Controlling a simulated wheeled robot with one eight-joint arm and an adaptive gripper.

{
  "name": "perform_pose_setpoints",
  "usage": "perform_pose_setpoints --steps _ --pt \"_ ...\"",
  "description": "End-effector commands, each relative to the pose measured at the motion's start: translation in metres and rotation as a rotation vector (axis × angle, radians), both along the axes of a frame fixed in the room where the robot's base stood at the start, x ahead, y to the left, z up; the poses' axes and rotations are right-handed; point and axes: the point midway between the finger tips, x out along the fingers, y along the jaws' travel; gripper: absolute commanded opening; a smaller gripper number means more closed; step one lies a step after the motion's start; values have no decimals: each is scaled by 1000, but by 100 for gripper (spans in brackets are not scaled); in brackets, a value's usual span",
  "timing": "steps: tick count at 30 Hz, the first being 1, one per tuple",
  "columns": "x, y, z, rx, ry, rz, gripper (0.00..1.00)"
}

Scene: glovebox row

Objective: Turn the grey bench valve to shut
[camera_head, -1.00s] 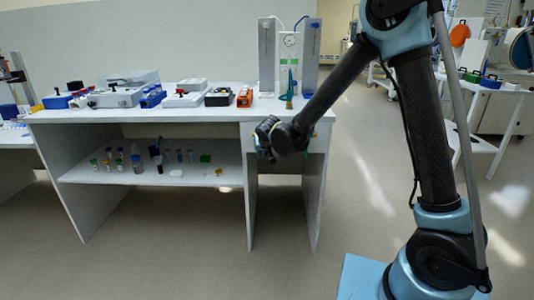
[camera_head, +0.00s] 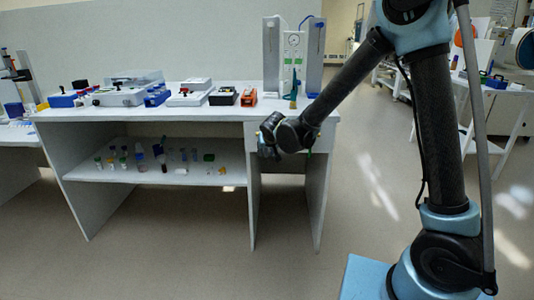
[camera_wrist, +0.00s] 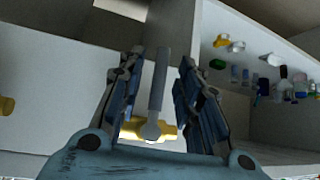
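In the wrist view the grey valve lever (camera_wrist: 159,82) is a straight bar running up the picture from a brass-yellow valve body (camera_wrist: 148,132). My gripper (camera_wrist: 159,62) is open, with one blue-grey finger on each side of the lever. A gap shows on both sides of the lever, so neither finger appears to touch it. In the head view my gripper (camera_head: 267,140) is at the right front of the white bench (camera_head: 200,116), below its top. The valve cannot be made out there, behind my gripper and wrist.
Another yellow fitting (camera_wrist: 7,105) is at the wrist view's left edge. An open shelf (camera_head: 120,171) with several small bottles lies left of my gripper. Boxed instruments (camera_head: 120,93) and a tall column apparatus (camera_head: 293,60) stand on the bench. The floor in front is clear.

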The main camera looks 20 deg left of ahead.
Motion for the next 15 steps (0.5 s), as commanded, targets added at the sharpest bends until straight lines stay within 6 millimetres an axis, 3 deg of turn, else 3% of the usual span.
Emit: perform_pose_setpoints --steps 15 --pt "-42 -28 49 1 2 1 32"
